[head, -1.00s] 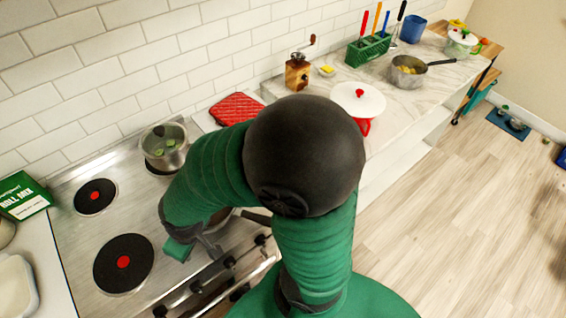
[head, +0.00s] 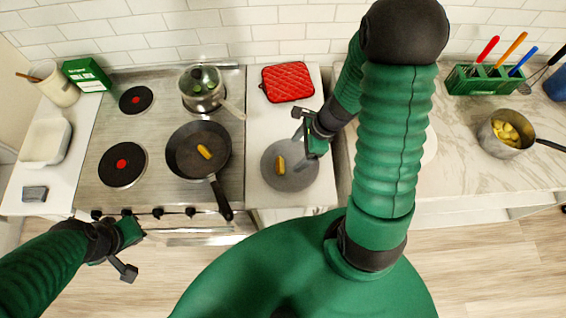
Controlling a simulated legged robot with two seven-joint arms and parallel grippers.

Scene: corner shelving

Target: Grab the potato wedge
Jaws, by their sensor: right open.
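One yellow potato wedge (head: 204,151) lies in the black frying pan (head: 180,165) on the stove. Another yellow wedge-like piece (head: 281,165) lies on a round grey plate (head: 303,179) on the counter right of the stove. My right gripper (head: 299,131) is open and empty, just above the plate's far edge, up and right of the piece there. My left gripper (head: 127,252) hangs before the stove's front left, away from both pieces; its jaw opening is unclear.
A steel pot (head: 201,99) with green pieces stands on the back burner. A red quilted mat (head: 287,82) lies behind the plate. A saucepan (head: 493,143) with yellow pieces and a green utensil rack (head: 480,80) stand at right. The left burners (head: 122,165) are bare.

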